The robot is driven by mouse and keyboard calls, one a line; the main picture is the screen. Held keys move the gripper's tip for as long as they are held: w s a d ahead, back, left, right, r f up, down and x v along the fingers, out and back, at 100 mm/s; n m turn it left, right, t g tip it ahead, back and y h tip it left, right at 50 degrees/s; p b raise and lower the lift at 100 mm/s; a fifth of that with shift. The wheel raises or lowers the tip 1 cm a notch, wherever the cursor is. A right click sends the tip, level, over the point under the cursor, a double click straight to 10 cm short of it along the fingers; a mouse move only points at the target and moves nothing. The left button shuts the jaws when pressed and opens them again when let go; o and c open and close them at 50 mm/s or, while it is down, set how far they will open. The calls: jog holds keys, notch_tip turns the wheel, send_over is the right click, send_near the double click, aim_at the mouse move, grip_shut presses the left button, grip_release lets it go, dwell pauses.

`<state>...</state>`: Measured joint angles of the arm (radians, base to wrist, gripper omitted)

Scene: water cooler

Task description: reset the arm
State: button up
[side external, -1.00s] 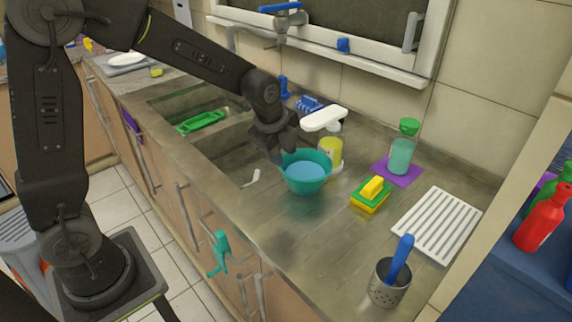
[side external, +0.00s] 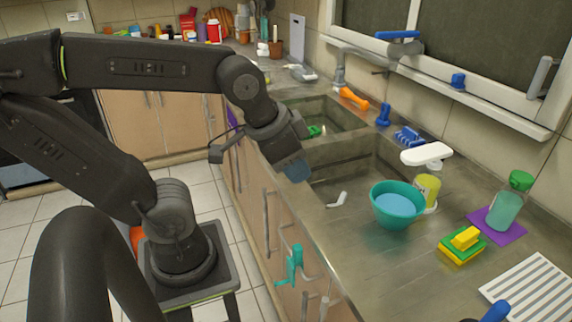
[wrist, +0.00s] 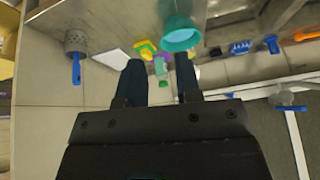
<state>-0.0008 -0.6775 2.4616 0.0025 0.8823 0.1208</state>
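My gripper (side external: 292,172) hangs tilted downward over the front edge of the counter, left of the teal bowl (side external: 397,205) and apart from it. In the wrist view, the two dark fingers of my gripper (wrist: 160,75) stand apart with nothing between them. The bowl (wrist: 180,35) shows beyond the fingertips. My arm reaches across from the left of the side view, folded at the elbow.
Two sinks (side external: 365,170) are set in the counter. A faucet (side external: 340,65) stands behind them. A yellow bottle (side external: 427,188), sponges (side external: 462,245), a green-capped bottle (side external: 505,208) and a white rack (side external: 535,290) are to the right. A teal object (side external: 295,262) hangs by the cabinet doors.

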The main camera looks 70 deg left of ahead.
jog(key=shift+s+f+n, duration=0.1)
jog(key=shift+s+n, duration=0.6)
jog(key=shift+s, duration=0.1)
